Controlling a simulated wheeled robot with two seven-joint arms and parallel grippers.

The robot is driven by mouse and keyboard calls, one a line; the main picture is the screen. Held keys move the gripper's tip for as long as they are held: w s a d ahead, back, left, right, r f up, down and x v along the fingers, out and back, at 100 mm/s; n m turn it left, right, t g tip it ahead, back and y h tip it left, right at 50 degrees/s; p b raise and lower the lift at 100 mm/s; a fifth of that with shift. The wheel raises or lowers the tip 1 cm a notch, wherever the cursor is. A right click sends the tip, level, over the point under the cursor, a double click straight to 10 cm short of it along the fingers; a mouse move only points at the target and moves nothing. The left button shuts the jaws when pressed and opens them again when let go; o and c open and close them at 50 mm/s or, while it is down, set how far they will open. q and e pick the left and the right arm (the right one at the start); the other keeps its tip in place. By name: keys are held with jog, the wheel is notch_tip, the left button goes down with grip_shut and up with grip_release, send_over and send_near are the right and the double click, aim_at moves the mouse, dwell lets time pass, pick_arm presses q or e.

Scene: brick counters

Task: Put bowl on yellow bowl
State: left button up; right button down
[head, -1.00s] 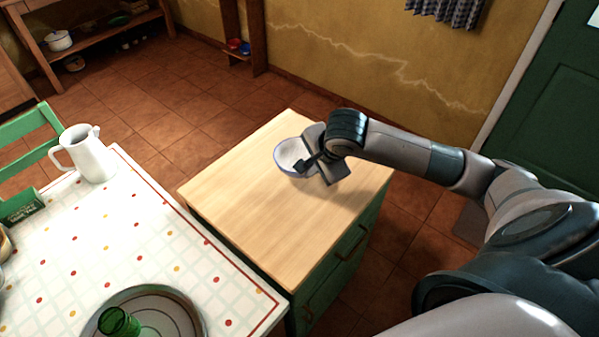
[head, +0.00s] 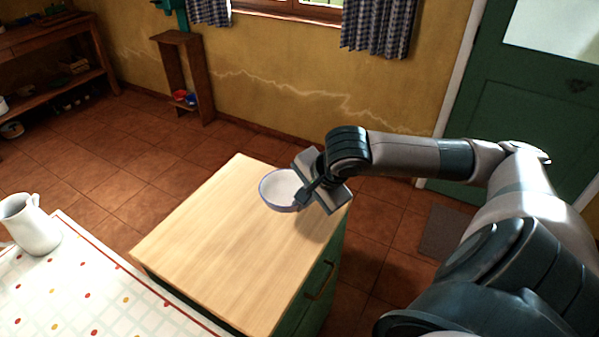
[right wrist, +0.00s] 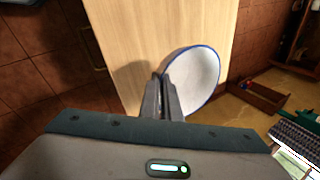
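A white bowl with a blue rim (head: 278,188) shows over the wooden top of the green cabinet (head: 205,245). My right gripper (head: 304,194) is at the bowl's right side. In the right wrist view its two fingers (right wrist: 164,90) are closed together on the near rim of the bowl (right wrist: 196,80), which looks tilted there. The bowl seems to hang above the wood; the gap is hard to judge. No yellow bowl shows in these frames. My left gripper is not in view.
A white jug (head: 30,226) stands on the dotted tablecloth (head: 95,290) at the left. The cabinet's wooden top is otherwise bare. A low wooden shelf (head: 184,75) with small red and blue things stands by the yellow wall. A green door (head: 530,120) is at the right.

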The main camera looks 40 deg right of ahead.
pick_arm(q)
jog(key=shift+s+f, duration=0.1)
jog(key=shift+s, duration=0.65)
pick_arm(e)
jog(key=shift+a, duration=0.1)
